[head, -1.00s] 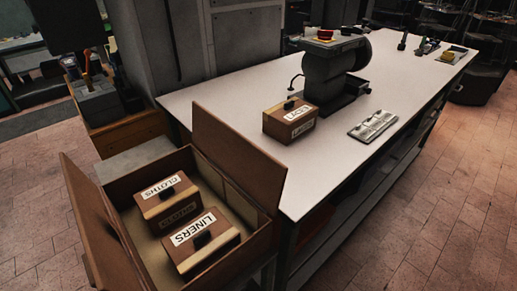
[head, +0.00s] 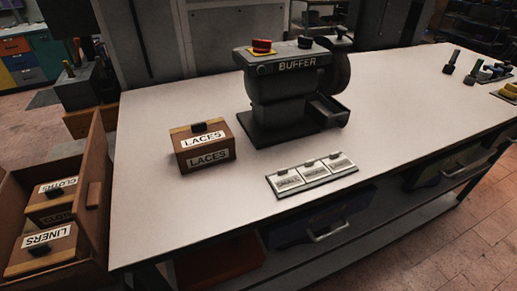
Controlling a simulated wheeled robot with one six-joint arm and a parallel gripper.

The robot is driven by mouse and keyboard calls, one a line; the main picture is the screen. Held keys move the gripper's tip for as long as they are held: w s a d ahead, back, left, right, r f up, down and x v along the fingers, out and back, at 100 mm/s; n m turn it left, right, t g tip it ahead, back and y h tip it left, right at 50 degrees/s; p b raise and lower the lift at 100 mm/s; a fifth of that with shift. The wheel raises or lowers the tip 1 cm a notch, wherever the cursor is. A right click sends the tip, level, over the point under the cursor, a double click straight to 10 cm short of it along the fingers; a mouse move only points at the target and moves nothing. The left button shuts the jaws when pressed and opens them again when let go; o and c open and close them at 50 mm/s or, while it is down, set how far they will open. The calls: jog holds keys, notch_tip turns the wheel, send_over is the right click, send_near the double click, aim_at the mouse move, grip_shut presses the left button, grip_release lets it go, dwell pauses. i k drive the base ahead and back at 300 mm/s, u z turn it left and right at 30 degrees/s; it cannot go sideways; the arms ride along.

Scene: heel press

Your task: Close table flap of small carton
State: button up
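The small carton (head: 78,270) is at the left edge of the head view, beside the table's left end, and is partly cut off. Its table flap (head: 97,170) stands up, open, on the side next to the table. Inside the carton are a box labelled CLOTHS (head: 50,203) and a box labelled LINERS (head: 40,256), both below the open top. The carton's far left side and opposite flap are out of the picture. My gripper is not in view.
On the white table (head: 165,225) stand a LACES box (head: 205,148), a grey buffer machine (head: 285,95) with a red button, and a labelled three-part tray (head: 312,176). Small tools (head: 480,70) lie at the far right. The table's front left is clear.

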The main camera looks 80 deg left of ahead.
aim_at(86, 208)
jog(key=i, duration=1.7)
jog(key=u, duration=4.5)
jog(key=k, duration=0.45)
jog(key=z, duration=0.45)
jog(key=i, duration=1.05)
jog(key=u, duration=0.6)
